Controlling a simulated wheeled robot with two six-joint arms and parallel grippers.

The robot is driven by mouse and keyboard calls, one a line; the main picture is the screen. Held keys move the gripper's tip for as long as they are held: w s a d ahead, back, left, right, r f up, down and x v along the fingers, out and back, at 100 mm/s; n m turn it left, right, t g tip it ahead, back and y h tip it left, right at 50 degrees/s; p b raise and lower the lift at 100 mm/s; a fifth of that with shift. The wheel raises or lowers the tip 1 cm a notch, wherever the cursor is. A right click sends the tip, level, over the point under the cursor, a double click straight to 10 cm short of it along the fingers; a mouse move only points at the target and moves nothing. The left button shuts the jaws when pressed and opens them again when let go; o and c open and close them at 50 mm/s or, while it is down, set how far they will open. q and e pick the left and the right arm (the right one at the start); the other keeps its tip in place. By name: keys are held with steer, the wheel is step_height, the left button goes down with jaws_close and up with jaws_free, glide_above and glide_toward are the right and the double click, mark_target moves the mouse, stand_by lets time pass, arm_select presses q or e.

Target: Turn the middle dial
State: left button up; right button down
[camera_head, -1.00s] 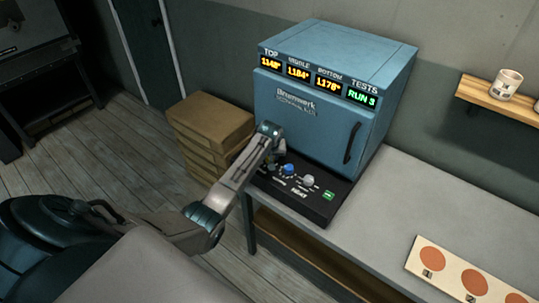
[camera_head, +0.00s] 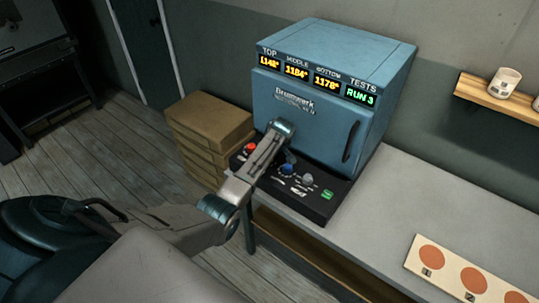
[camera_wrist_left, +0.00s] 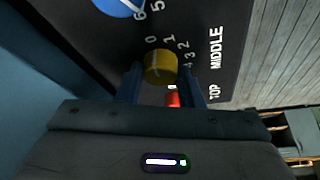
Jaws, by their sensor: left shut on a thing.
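The control panel (camera_head: 318,203) sits at the front foot of the blue kiln (camera_head: 300,140). A yellow dial (camera_wrist_left: 160,66) shows in the left wrist view, close to the label MIDDLE, with small numbers around it and a pale line on its face. My left gripper (camera_wrist_left: 160,90) is shut on this dial, one finger on each side. In the head view my left gripper (camera_head: 287,155) reaches down to the panel between the red dial (camera_head: 249,147) and the blue dial (camera_head: 287,169), hiding the yellow one. My right gripper is out of view.
A grey dial (camera_head: 307,180) and a green button (camera_head: 327,195) lie further right on the panel. The kiln door has a dark handle (camera_head: 351,142). Stacked boxes (camera_head: 210,125) stand to the left. The grey table (camera_head: 400,205) is mostly clear on the right.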

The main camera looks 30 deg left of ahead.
arm_select(q)
steer(key=shift+r, duration=0.1)
steer(key=o, duration=1)
steer(key=shift+c, duration=0.2)
steer(key=shift+d+r, duration=0.15)
steer(key=shift+r, duration=0.2)
steer(key=b+v, duration=0.3)
steer(key=v, duration=0.6)
steer(key=shift+r, duration=0.4)
steer(key=shift+s, duration=0.15)
